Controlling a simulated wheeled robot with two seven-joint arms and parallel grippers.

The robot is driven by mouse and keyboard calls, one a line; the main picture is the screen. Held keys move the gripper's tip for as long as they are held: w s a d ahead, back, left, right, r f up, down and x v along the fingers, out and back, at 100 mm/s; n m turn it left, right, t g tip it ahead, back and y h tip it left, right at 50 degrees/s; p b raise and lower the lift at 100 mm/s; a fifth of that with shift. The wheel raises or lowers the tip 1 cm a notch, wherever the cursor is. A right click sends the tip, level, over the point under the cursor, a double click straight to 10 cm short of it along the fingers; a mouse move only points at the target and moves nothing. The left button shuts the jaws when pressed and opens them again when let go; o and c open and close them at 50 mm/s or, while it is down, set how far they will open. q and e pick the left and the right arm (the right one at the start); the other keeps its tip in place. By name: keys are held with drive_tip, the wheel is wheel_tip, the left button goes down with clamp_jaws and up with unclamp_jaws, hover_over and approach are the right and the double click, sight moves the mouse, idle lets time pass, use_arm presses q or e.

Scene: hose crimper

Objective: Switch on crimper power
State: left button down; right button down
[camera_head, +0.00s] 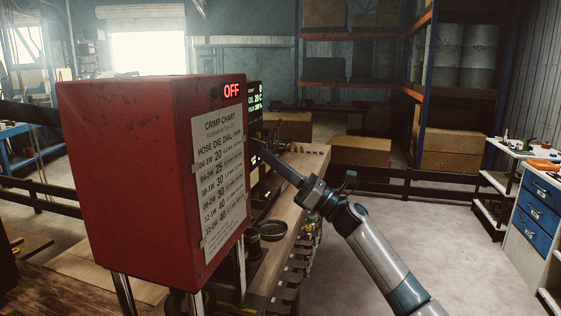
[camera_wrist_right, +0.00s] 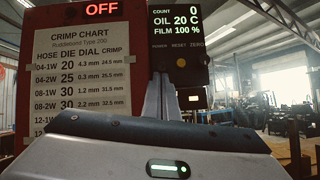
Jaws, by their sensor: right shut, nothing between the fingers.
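The red crimper box (camera_head: 125,170) stands at the left of the head view, with a crimp chart (camera_head: 218,180) on its side. Its display (camera_head: 232,90) reads OFF in red; the same OFF display (camera_wrist_right: 101,9) shows in the wrist view. Behind the box is a black control panel (camera_wrist_right: 176,30) reading COUNT 0, OIL 20 C, FILM 100 %. It carries the labels POWER, RESET and ZERO. My right gripper (camera_head: 260,151) is shut and empty, its fingertips (camera_wrist_right: 160,80) just below the POWER label. They cover what lies under that label; contact cannot be told. My left gripper is not in view.
A wooden bench (camera_head: 290,205) with a dark round dish (camera_head: 272,230) runs behind the box. A blue-drawer cabinet (camera_head: 535,205) and shelving with boxes and drums stand at the right. The floor (camera_head: 430,230) right of my right arm is clear.

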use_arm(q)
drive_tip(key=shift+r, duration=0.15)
use_arm(e)
drive_tip(key=shift+d+r+h, duration=0.15)
drive_tip(key=shift+r+h, duration=0.25)
drive_tip(key=shift+h, duration=0.3)
idle(0.4)
drive_tip(key=shift+s+d, duration=0.1)
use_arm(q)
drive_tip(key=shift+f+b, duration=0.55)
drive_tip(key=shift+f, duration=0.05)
use_arm(e)
drive_tip(key=shift+d+r, duration=0.3)
drive_tip(key=shift+r, duration=0.4)
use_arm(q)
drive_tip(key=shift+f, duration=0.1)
